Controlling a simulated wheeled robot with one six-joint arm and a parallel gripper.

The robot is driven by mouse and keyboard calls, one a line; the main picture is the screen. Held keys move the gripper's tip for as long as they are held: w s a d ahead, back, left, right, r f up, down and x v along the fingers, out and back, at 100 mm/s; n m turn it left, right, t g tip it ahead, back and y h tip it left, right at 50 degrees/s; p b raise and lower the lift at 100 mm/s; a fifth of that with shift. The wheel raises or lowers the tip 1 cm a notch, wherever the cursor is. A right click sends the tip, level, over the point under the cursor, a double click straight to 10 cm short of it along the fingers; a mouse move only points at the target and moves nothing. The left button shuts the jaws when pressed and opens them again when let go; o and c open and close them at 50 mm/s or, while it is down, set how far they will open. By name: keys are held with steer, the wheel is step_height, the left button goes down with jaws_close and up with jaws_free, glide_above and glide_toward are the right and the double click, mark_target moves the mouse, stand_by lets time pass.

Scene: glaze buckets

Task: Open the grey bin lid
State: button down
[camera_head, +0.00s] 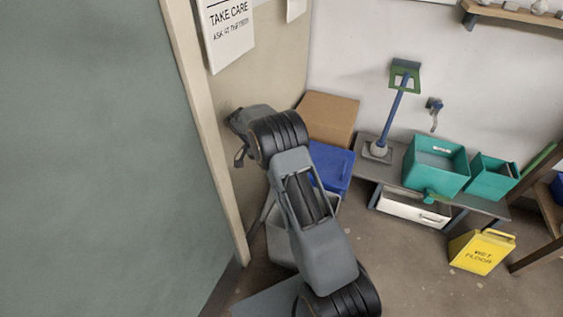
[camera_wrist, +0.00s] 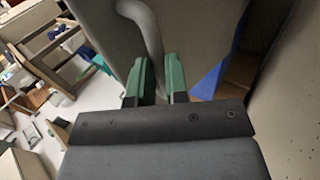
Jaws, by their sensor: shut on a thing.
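In the wrist view my gripper (camera_wrist: 158,78) has two green fingers, one on each side of a curved grey bar (camera_wrist: 152,40). It is shut on this bar, which looks like the handle of the grey lid (camera_wrist: 195,35). The lid fills the upper middle of that view as a broad, flat grey panel. In the head view a light grey bin (camera_head: 281,246) stands on the floor, partly hidden behind my arm. My arm reaches past it towards the beige wall. I cannot tell the lid's angle from the head view.
A blue bin (camera_head: 333,167) and a cardboard box (camera_head: 328,117) stand close behind my arm. A low bench (camera_head: 382,170) holds teal buckets (camera_head: 436,165). A yellow wet-floor sign (camera_head: 481,250) stands at the right. A large grey-green panel (camera_head: 95,160) blocks the left; floor is clear at front centre.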

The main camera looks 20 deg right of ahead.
steer(key=shift+w+a+f, duration=0.25)
steer(key=shift+a+f, duration=0.4)
steer(key=shift+d, duration=0.1)
steer(key=c, duration=1.4)
jaws_free()
steer(key=shift+w+d, duration=0.1)
steer(key=shift+w, duration=0.05)
steer(key=shift+o, duration=1.4)
steer(key=shift+r, duration=0.15)
steer(key=s+a+r+p, duration=0.1)
steer(key=s+r, duration=1.2)
steer(key=s, duration=0.1)
steer(key=shift+a, duration=0.25)
